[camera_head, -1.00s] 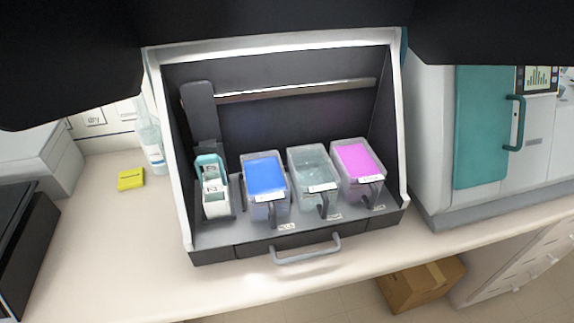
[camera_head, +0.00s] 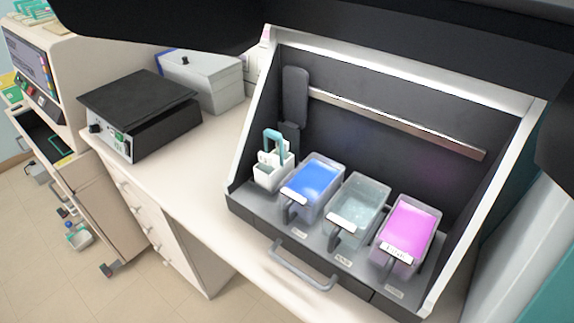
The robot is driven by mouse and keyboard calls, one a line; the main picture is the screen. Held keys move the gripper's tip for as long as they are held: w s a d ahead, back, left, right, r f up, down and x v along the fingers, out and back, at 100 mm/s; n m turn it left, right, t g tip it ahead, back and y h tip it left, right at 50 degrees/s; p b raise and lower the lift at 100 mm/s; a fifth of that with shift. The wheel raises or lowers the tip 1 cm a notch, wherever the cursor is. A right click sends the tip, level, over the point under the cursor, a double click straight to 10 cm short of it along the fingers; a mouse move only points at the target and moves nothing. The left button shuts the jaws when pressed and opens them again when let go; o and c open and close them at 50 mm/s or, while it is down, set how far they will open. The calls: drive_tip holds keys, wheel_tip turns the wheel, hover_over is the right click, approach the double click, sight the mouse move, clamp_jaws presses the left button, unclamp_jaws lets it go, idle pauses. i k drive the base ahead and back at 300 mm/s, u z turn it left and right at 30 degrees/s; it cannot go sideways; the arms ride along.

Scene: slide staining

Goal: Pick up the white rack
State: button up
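The white rack (camera_head: 268,177) has a teal handle (camera_head: 275,137) and stands upright at the left end of the dark staining station (camera_head: 262,215). It is beside the tub of blue liquid (camera_head: 314,184). A dark upright post (camera_head: 294,95) stands behind it. My gripper's fingers do not show in this view, and nothing is seen touching the rack. Large dark shapes cross the top of the picture.
Tubs of clear liquid (camera_head: 357,204) and magenta liquid (camera_head: 408,228) stand right of the blue one. A grey handle (camera_head: 302,268) sticks out in front. A black-topped device (camera_head: 140,112) and a grey box (camera_head: 203,80) are on the counter to the left.

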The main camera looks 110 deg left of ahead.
sight(281, 167)
drive_tip(key=u, duration=1.45)
drive_tip(key=i, duration=0.35)
drive_tip(key=u, duration=3.95)
